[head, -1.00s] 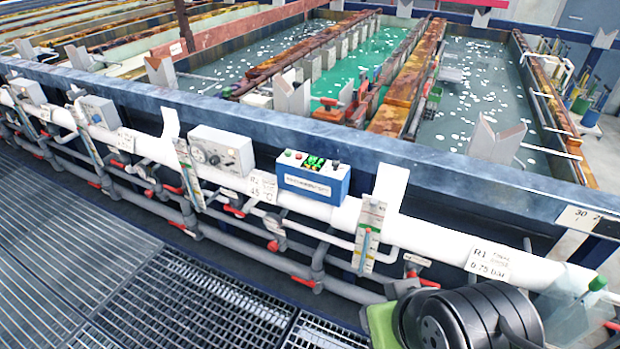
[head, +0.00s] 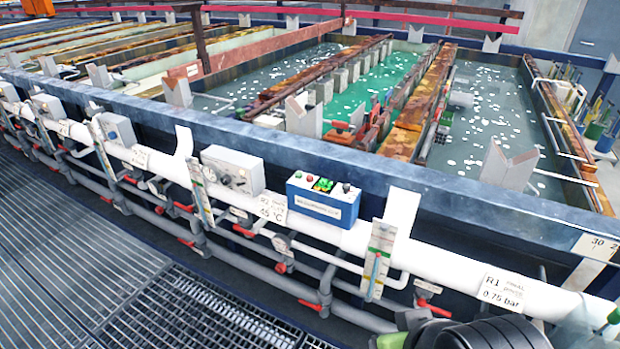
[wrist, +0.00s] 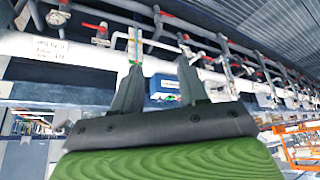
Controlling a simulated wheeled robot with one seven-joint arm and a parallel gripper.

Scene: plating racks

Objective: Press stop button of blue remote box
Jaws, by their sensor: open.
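The blue remote box (head: 325,205) sits on the white pipe along the tank's front edge, right of centre in the head view. My gripper (wrist: 159,66) is open and empty, apart from the box.
A grey control box (head: 233,170) stands left of the blue box on the same pipe. A white upright (head: 402,208) and a flow gauge (head: 377,260) stand to its right. Pipes with red valve handles run below. Grated floor (head: 90,270) lies in front.

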